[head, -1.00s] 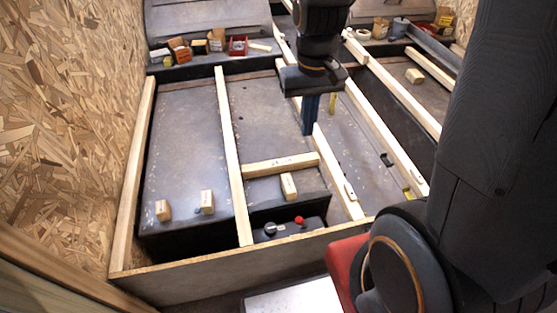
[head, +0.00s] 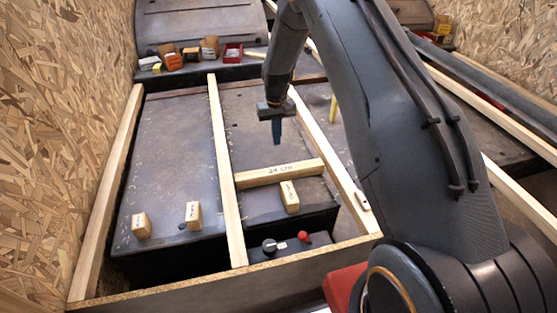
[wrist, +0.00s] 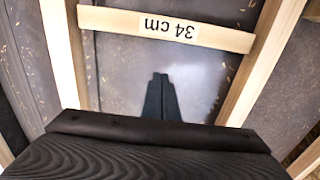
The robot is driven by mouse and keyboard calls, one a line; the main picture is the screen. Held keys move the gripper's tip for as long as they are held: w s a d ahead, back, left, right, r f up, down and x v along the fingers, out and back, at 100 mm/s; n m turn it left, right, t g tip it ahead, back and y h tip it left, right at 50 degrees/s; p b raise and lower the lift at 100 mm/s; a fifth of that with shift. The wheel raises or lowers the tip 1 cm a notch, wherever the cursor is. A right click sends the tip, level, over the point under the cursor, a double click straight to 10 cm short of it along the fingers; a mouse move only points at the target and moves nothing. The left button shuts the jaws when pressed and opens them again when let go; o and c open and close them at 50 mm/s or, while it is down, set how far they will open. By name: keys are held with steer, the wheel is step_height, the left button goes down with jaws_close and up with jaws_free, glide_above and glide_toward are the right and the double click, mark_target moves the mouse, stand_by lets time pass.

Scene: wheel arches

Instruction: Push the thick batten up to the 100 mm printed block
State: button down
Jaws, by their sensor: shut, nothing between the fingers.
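A pale wooden batten marked "34 cm" (head: 278,173) lies crosswise between two long rails; it also shows in the wrist view (wrist: 165,28). Whether this is the thick batten, the pictures do not say. A small printed block (head: 289,198) stands just on its near side; whether they touch, I cannot tell. Two more small printed blocks stand on the left panel, one here (head: 141,225) and one here (head: 193,215). Their print is too small to read, so I cannot tell which is 100 mm. My gripper (head: 277,142) is shut and empty, above the panel beyond the batten.
The left long rail (head: 225,170) and right long rail (head: 330,150) flank the batten. A dark box with a red knob (head: 303,236) sits in the near recess. A front board (head: 230,278) closes the near side. Small boxes (head: 192,54) line the back ledge.

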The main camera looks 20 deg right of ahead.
mark_target(284, 174)
step_height(284, 174, down, 10)
steer(key=shift+s+f+b, duration=0.1)
steer(key=shift+f+b, duration=0.05)
steer(key=shift+b, duration=0.5)
steer(key=shift+s+r, duration=0.2)
steer(key=shift+s, duration=0.4)
steer(key=shift+s+r, duration=0.15)
steer(key=shift+s, duration=1.2)
steer(key=s+p, duration=0.4)
steer(key=s, duration=0.2)
steer(key=shift+r+p, duration=0.1)
steer(key=shift+p, duration=0.2)
steer(key=shift+s+f, duration=0.2)
steer(key=shift+s, duration=0.2)
